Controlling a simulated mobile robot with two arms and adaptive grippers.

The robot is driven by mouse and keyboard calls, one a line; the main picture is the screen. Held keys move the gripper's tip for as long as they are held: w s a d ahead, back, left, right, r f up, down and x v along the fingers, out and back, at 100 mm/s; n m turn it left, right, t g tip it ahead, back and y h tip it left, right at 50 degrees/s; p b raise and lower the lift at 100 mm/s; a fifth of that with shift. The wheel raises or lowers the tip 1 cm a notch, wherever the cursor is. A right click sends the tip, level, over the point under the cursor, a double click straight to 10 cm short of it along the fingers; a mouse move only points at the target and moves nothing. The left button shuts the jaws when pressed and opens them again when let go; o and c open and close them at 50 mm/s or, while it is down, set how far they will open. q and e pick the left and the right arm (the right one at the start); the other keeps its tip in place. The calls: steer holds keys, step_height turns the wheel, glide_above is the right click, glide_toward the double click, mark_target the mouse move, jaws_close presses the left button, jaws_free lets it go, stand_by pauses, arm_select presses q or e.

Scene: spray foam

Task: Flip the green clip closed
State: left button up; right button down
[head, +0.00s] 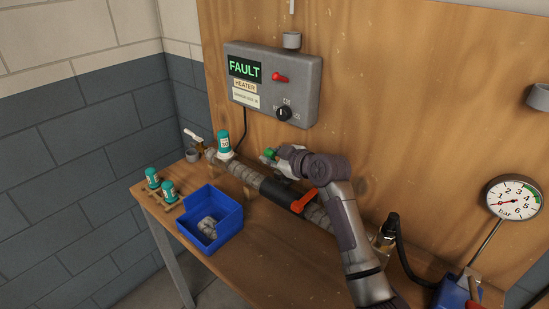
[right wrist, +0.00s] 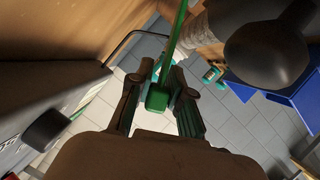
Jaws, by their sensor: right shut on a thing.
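The green clip (head: 270,153) shows at the tips of my right gripper (head: 278,157), just above and behind the grey pipe (head: 244,173). In the right wrist view, the block end of the green clip (right wrist: 157,99) lies between the two fingers of my right gripper (right wrist: 160,88), which are shut on it. A thin green strip (right wrist: 177,42) runs up from there toward the pipe. I cannot see how the clip joins the pipe. An orange clip or lever (head: 304,201) sits on the pipe beside a black sleeve (head: 279,193). My left gripper is not in view.
A heater box (head: 272,83) reading FAULT hangs on the wooden panel. A blue bin (head: 228,222) and green-capped bottles (head: 168,190) stand on the bench (head: 258,262). Another bottle (head: 223,142) stands at the pipe's left end. A pressure gauge (head: 514,198) is at the right.

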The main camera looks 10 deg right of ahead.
steer(key=shift+s+a+f+n+t+b, duration=0.3)
steer(key=shift+a+f+n+b, duration=0.05)
steer(key=shift+n, duration=0.25)
steer(key=shift+h, duration=0.3)
steer(key=c, duration=1)
jaws_free()
steer(key=shift+c, duration=0.2)
steer(key=v, duration=1.2)
